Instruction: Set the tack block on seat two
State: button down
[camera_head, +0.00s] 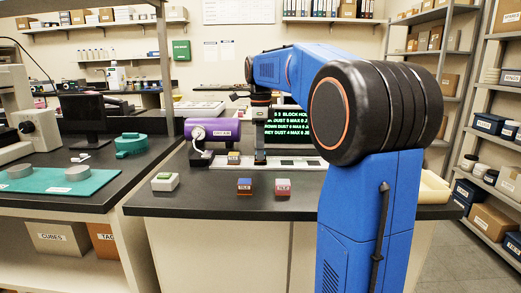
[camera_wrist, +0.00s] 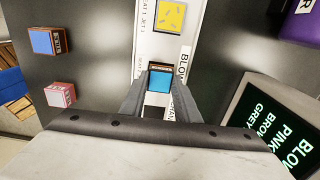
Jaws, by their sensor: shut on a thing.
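My gripper (camera_wrist: 160,88) is shut on a small block with a blue top (camera_wrist: 160,80) and a dark and orange labelled face. Its lettering is too small to read, so I cannot tell from it whether this is the tack block. The block is over the white seat strip (camera_wrist: 150,45); I cannot tell if it touches it. A yellow-topped block (camera_wrist: 172,15) sits on the strip beside the seat one lettering. Seat two's lettering is not clearly readable, and the fingers hide part of the strip. In the head view my gripper (camera_head: 260,158) points down at the strip (camera_head: 290,164).
A blue block (camera_head: 244,186) and a pink block (camera_head: 283,187) stand on the dark bench in front of the strip. A purple cylinder (camera_head: 212,130) and a green-text screen (camera_head: 292,120) stand close to the strip.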

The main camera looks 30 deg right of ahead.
jog(key=shift+f, duration=0.5)
jog(key=c, duration=1.3)
grip_release()
jog(key=shift+o, duration=0.2)
jog(key=shift+c, duration=0.5)
jog(key=shift+r, duration=3.5)
jog(key=shift+r, duration=0.1)
notch_tip(320, 180, up, 12)
